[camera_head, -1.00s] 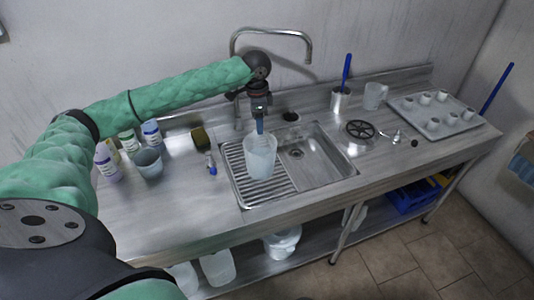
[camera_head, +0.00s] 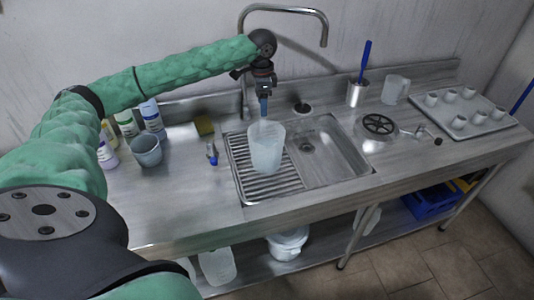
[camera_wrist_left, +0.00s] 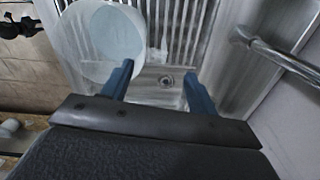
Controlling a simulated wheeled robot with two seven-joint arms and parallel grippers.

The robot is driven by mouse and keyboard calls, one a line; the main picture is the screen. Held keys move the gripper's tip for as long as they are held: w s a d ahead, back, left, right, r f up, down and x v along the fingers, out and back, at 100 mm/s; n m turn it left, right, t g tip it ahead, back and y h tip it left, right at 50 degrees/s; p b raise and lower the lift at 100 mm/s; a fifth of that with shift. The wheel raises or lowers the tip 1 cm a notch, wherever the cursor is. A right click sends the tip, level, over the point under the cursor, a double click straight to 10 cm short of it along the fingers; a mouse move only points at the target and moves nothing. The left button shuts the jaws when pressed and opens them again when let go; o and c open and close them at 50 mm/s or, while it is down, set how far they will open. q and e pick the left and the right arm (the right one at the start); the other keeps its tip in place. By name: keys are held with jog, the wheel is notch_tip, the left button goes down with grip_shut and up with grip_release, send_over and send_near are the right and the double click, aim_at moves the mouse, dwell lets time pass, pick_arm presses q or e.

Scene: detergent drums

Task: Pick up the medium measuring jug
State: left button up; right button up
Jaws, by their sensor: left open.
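A translucent pale measuring jug (camera_head: 266,150) stands upright on the ribbed drainer at the left of the sink. In the left wrist view the jug (camera_wrist_left: 82,45) is at the upper left, partly behind one finger. My left gripper (camera_head: 264,108) points down at the jug's rim, its blue fingers apart. In the left wrist view the open gripper (camera_wrist_left: 158,72) has nothing clearly between its fingers; I cannot tell whether one touches the rim. Another clear jug (camera_head: 395,90) stands at the back right. I cannot tell which jug is the medium one. My right gripper is out of view.
A curved tap (camera_head: 285,10) rises behind my left gripper. Bottles (camera_head: 152,116), a grey cup (camera_head: 146,151) and a sponge (camera_head: 204,126) stand left. A tray of small cups (camera_head: 462,108) lies right. The front left counter is clear.

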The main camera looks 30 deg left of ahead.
aim_at(264, 123)
pick_arm(q)
jog(key=shift+a+f, duration=0.1)
jog(key=shift+f, duration=0.55)
notch_tip(264, 123, down, 2)
jog(key=shift+f+p, duration=0.1)
jog(key=shift+p, duration=0.25)
jog(key=f+p, duration=0.1)
jog(key=f, duration=0.1)
jog(key=d+f+p, duration=0.1)
jog(key=f, duration=0.1)
jog(key=shift+s+f, duration=0.15)
jog(key=shift+f, duration=0.35)
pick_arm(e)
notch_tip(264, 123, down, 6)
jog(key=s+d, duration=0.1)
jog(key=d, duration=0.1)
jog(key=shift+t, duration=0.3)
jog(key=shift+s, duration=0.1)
pick_arm(q)
grip_shut()
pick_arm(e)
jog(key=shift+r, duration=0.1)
